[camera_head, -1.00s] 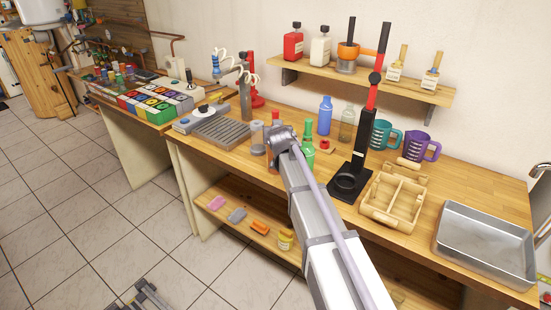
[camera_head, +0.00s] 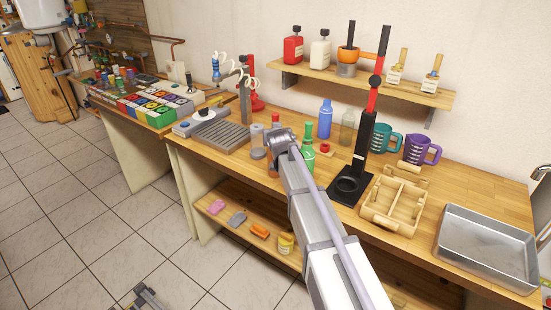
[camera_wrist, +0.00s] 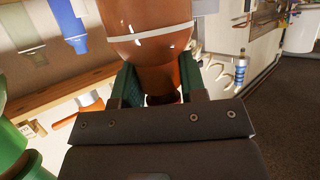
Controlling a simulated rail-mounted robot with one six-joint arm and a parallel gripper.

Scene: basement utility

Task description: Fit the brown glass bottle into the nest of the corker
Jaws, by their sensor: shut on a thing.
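The brown glass bottle (camera_wrist: 150,18) fills the top middle of the wrist view. My gripper (camera_wrist: 158,78) is shut on its narrower part, with a green-padded finger on each side. In the head view the bottle (camera_head: 273,170) shows only in part, beside my wrist, and its foot is hidden. The black corker (camera_head: 364,140) stands upright on the bench to the right, with a red lever. Its round nest (camera_head: 347,184) is low on the base and looks empty. The bottle is to the left of the corker and apart from it.
A green bottle (camera_head: 307,148) stands close by, between my wrist and the corker. A blue bottle (camera_head: 325,118) and a clear bottle (camera_head: 347,128) stand behind. A wooden divided crate (camera_head: 394,203) sits right of the corker. A ribbed grey rack (camera_head: 221,133) lies to the left.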

